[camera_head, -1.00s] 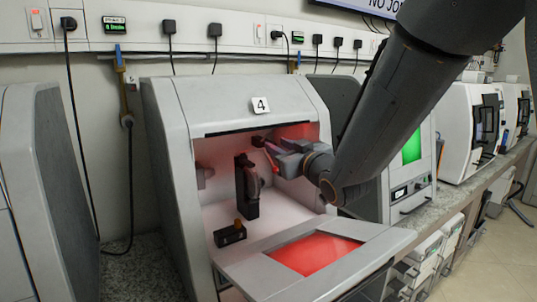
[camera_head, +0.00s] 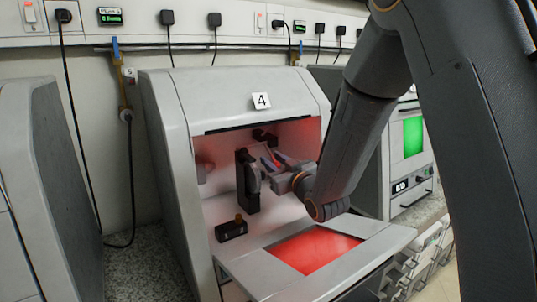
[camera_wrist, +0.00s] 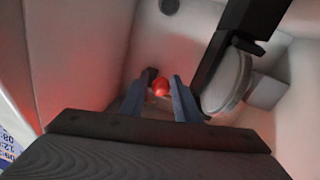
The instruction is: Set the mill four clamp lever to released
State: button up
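Mill four (camera_head: 182,120) stands open, with its "4" label on top and red light inside. My gripper (camera_head: 273,163) is inside its chamber, reaching in from the right. In the wrist view my gripper (camera_wrist: 158,88) is open, its two fingers apart. A red ball knob (camera_wrist: 161,87) shows between the fingertips, seemingly the clamp lever's end; I cannot tell whether they touch it. The lever's stem and its set position are hidden. A black upright fixture (camera_head: 248,182) stands left of my gripper; beside it in the wrist view is a pale round disc (camera_wrist: 226,84).
The lowered door with a red window (camera_head: 313,250) juts out below my arm. A small black block with a brass knob (camera_head: 231,230) sits on the chamber floor. A neighbouring machine with a green screen (camera_head: 413,137) stands right, another grey housing (camera_head: 45,190) left.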

jog(key=shift+p+x, duration=0.4)
jog(key=shift+x, duration=1.35)
grip_shut()
